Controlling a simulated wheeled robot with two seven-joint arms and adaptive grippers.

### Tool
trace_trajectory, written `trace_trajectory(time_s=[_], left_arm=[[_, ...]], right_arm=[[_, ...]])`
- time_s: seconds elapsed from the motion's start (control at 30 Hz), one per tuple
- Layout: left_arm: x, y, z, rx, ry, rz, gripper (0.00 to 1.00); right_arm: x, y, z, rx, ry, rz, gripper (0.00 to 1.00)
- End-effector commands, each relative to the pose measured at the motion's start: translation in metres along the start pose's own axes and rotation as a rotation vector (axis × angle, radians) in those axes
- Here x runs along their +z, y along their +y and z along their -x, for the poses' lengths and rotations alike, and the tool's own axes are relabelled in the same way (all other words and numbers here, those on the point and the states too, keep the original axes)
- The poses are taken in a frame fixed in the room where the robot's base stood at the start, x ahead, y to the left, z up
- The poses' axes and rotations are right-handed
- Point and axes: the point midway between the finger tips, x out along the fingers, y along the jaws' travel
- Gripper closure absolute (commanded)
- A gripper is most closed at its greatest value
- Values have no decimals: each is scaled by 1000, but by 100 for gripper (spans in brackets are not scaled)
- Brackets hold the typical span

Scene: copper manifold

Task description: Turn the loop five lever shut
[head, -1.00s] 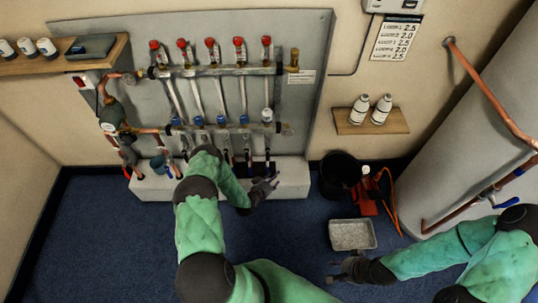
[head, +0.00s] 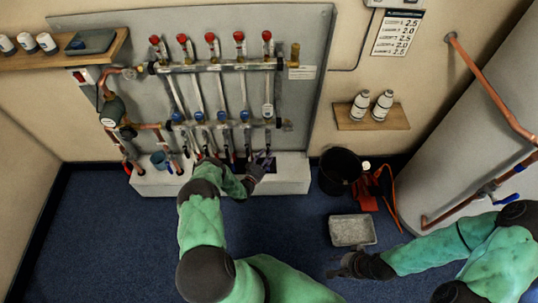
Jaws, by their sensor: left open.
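The copper manifold has an upper bar (head: 215,66) with several red-capped valves and a lower bar (head: 230,123) with blue caps on most loops. The rightmost loop (head: 267,90) has a red cap on top and a pale fitting (head: 267,110) on the lower bar. Dark parts show below that loop, close to my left gripper; I cannot make out its lever or its position. My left gripper (head: 264,160) is open at the lower end of this loop, just above the white plinth; contact is unclear. My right gripper (head: 334,272) is low above the floor, near a grey tray.
The white plinth (head: 290,178) runs under the manifold. A black bucket (head: 339,172), a red item (head: 368,192) and the grey tray (head: 352,231) stand on the floor to the right. A shelf (head: 392,122) holds two bottles. A large cylinder (head: 450,150) with copper pipes fills the far right.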

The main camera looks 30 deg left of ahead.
Motion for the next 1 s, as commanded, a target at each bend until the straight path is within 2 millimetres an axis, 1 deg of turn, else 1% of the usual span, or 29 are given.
trace_trajectory(time_s=[0.03,0.1,0.2,0.33,0.57,0.6,0.63,0.67,0.7,0.77,0.8,1.0], left_arm=[[2,0,-7,0,1,-1,47],[1,0,-15,1,1,-2,47],[1,0,-22,0,-1,-1,47],[0,0,-27,-1,-1,1,47],[0,0,-27,-1,-1,0,47],[0,0,-27,-1,-1,0,53],[0,0,-27,-1,-1,0,62],[0,0,-27,-1,-1,0,70],[0,0,-27,-1,-1,0,81],[0,0,-27,-1,-1,0,98],[0,0,-27,-1,-1,0,100],[0,0,-27,0,-3,-3,100]], right_arm=[[0,1,-4,0,0,0,60],[0,2,-6,0,0,0,60],[0,3,-8,0,0,0,60],[0,3,-8,0,0,0,60],[0,3,-8,0,0,0,60],[0,3,-8,0,0,0,60],[0,3,-8,0,0,0,60],[0,3,-8,0,0,0,60],[0,3,-8,0,0,0,60],[0,3,-8,0,0,0,60],[0,3,-8,0,0,0,60],[0,3,-8,0,0,0,60]])
